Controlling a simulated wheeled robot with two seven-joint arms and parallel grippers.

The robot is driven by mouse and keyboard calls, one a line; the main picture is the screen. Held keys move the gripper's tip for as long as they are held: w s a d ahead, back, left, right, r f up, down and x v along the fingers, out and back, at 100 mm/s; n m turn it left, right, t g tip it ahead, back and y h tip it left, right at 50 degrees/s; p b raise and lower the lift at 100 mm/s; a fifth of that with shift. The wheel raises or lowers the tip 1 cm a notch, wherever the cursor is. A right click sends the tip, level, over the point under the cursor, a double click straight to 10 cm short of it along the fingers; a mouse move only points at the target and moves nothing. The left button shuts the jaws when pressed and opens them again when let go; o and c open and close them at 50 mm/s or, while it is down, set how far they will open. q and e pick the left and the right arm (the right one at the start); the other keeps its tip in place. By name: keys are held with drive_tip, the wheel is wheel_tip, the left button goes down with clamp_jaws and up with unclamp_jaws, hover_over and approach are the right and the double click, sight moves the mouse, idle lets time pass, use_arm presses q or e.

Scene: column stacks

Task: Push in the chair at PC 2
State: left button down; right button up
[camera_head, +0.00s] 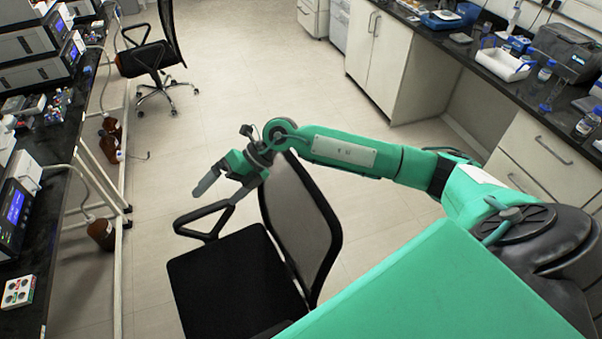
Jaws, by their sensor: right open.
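A black office chair (228,283) stands close in front of me, with its mesh backrest (303,221) on the right and its seat toward the left bench. Its armrest (203,216) shows at the far side. My right gripper (221,190) is open and empty, above the chair near the armrest and the top of the backrest. I cannot tell whether it touches the chair. A second black chair (146,58) stands farther off at the left bench. I cannot read which place is PC 2. My left gripper is not in view.
The left bench (62,140) carries stacked instruments (38,40) and a screened device (14,215). Brown bottles (103,233) stand on the floor beneath it. A right counter (480,62) holds a white tray (503,64) and bottles. The floor (270,90) between is clear.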

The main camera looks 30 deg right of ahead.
drive_tip(key=w+d+f+h, duration=0.25)
drive_tip(key=d+h, duration=0.25)
drive_tip(key=d, duration=0.6)
drive_tip(key=r+m+g+h, duration=0.2)
drive_tip(key=h, duration=0.4)
hover_over(301, 170)
wheel_tip(301, 170, down, 13)
drive_tip(key=b, duration=0.8)
drive_tip(key=shift+f, duration=0.1)
drive_tip(key=shift+c, duration=0.4)
drive_tip(key=shift+a, duration=0.1)
clamp_jaws()
